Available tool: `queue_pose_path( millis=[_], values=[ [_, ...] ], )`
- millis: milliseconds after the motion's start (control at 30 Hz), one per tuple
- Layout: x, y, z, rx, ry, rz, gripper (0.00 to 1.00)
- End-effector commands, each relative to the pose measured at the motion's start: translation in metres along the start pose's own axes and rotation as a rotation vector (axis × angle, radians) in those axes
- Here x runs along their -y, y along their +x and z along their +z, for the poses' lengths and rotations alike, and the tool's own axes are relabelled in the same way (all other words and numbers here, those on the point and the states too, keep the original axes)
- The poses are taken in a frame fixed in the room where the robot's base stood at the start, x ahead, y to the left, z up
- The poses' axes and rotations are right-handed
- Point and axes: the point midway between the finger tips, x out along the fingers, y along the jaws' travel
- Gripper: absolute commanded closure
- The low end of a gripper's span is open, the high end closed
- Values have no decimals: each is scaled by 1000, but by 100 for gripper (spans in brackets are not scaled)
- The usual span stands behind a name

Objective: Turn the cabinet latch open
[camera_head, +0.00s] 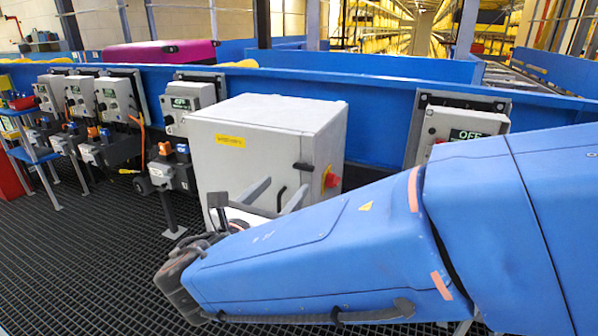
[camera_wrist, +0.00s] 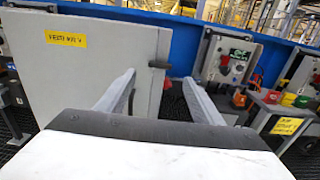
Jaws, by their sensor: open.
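The grey cabinet (camera_head: 250,150) has a yellow label on its front face, and its door looks closed. A black latch (camera_head: 303,166) sticks out near the front face's right edge. It also shows in the wrist view (camera_wrist: 158,64), lying sideways just above and between my fingertips. My gripper (camera_head: 288,184) is open and empty, its two grey fingers pointing at the cabinet's right part. In the wrist view my gripper (camera_wrist: 158,78) has one finger before the door and the other right of the cabinet's edge. I cannot tell whether either finger touches.
A red rotary knob (camera_head: 331,178) sits on the cabinet's right side. A control box marked OFF (camera_head: 462,130) is mounted to the right on the blue conveyor rail (camera_head: 380,95). Several similar boxes line the left. The dark grating floor (camera_head: 90,270) is clear at front left.

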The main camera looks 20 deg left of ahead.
Motion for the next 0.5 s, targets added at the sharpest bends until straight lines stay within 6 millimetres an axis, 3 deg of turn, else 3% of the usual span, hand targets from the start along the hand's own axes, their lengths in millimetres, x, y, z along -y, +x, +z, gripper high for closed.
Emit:
queue_pose_path(
  millis=[300, 500],
  values=[
    [1, 54, 0, 0, 0, -3, 39],
    [0, 79, 0, 0, 0, -2, 39]
  ],
)
